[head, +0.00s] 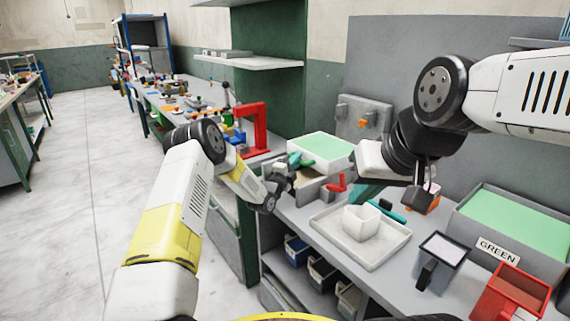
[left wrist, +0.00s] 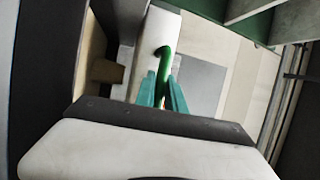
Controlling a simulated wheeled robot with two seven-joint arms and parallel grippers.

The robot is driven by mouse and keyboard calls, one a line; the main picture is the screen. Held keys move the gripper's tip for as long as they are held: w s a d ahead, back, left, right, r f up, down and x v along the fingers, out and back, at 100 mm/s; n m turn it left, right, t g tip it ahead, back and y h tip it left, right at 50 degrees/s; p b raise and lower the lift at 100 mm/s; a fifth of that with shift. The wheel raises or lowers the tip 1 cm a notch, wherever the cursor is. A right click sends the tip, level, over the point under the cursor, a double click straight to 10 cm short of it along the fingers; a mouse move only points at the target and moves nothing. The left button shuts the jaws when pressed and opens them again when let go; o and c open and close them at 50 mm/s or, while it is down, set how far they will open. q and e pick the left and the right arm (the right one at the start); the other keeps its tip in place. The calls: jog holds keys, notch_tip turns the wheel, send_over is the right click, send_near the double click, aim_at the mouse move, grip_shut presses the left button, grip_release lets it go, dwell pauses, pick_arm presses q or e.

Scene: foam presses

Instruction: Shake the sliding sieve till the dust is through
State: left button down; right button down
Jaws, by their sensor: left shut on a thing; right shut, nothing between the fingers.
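My left gripper (head: 291,168) is at the near left end of the bench, beside a tan and grey box (head: 310,187). In the left wrist view its teal fingers (left wrist: 164,95) are shut on a curved green handle (left wrist: 166,54). I take the handle to be the sliding sieve's; the sieve's mesh and any dust are not clearly visible. A tan block (left wrist: 107,70) shows left of the fingers.
The cup stands in a pale tray (head: 330,242). To its right are a grey container (head: 440,262), a red container (head: 512,290) and a green-filled bin labelled GREEN (head: 497,250). Another green-topped box (head: 322,147) stands behind the left gripper. A red press frame (head: 257,128) stands farther back.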

pick_arm(q)
jog(key=shift+w+d, duration=0.35)
jog(key=shift+d, duration=0.05)
jog(key=c, duration=1.4)
grip_release()
jog(key=shift+d, duration=0.15)
jog(key=v, duration=0.7)
jog(key=shift+s+a, duration=0.2)
jog(key=shift+s, duration=0.1)
